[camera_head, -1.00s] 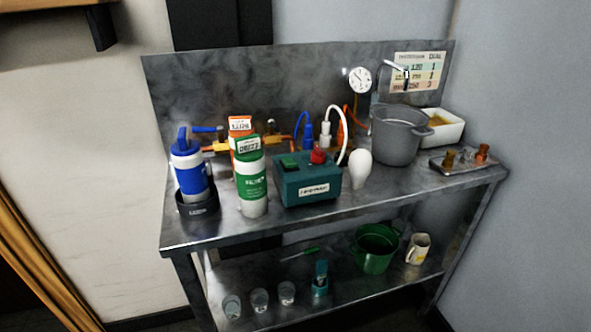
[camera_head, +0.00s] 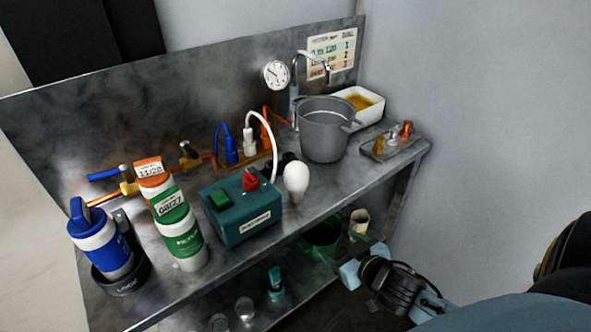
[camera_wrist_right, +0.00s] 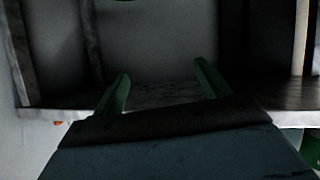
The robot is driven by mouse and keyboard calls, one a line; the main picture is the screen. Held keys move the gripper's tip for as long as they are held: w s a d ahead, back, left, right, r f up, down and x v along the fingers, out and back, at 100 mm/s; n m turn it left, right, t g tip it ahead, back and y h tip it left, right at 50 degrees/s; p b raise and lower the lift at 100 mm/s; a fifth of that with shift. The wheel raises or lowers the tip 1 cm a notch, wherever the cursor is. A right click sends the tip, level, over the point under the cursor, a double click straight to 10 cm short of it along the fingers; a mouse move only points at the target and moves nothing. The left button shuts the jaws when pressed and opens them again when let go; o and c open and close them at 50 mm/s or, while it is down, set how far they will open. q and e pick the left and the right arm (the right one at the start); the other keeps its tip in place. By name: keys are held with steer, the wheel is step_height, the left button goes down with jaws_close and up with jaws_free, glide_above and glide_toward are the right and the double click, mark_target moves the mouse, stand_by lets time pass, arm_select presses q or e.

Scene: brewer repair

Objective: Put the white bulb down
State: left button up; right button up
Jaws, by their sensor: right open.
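The white bulb (camera_head: 296,179) stands upright on the steel bench (camera_head: 337,189) near its front edge, just right of the teal box (camera_head: 243,212). My right gripper (camera_head: 362,262) is open and empty, in front of the bench and lower than its top, to the right of the bulb and apart from it. In the right wrist view my two green-edged fingers (camera_wrist_right: 161,85) are spread with nothing between them. The bulb is not visible in that view. My left gripper is not in view.
A grey pot (camera_head: 325,130), a white tub (camera_head: 358,104) and a small tray (camera_head: 395,146) stand at the right. Blue-white (camera_head: 100,244) and green-white (camera_head: 178,229) cartridges stand at the left. A green bucket (camera_head: 322,236) and a mug (camera_head: 359,223) sit on the lower shelf.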

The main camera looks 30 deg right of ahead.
mark_target(303, 186)
steer(key=w+a+r+t+y+p, duration=0.1)
steer(key=a+r+t+y+p, duration=0.2)
steer(key=r, duration=1.3)
steer(key=shift+t, duration=0.3)
steer(key=w, duration=0.2)
steer(key=w+a+f+b, duration=0.1)
steer(key=w, duration=0.5)
steer(key=shift+w+a+f+b, duration=0.15)
steer(key=shift+a+b, duration=0.15)
steer(key=shift+b, duration=0.05)
steer(key=shift+n, duration=0.3)
steer(key=shift+w+a+f, duration=0.1)
steer(key=shift+w+f, duration=0.05)
steer(key=shift+w, duration=1.2)
steer(key=shift+w+f, duration=0.15)
steer(key=shift+w, duration=1.15)
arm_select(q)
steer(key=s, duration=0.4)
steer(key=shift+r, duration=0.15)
arm_select(e)
steer(key=shift+c, duration=1)
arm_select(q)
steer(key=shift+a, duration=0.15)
arm_select(e)
steer(key=c, duration=1)
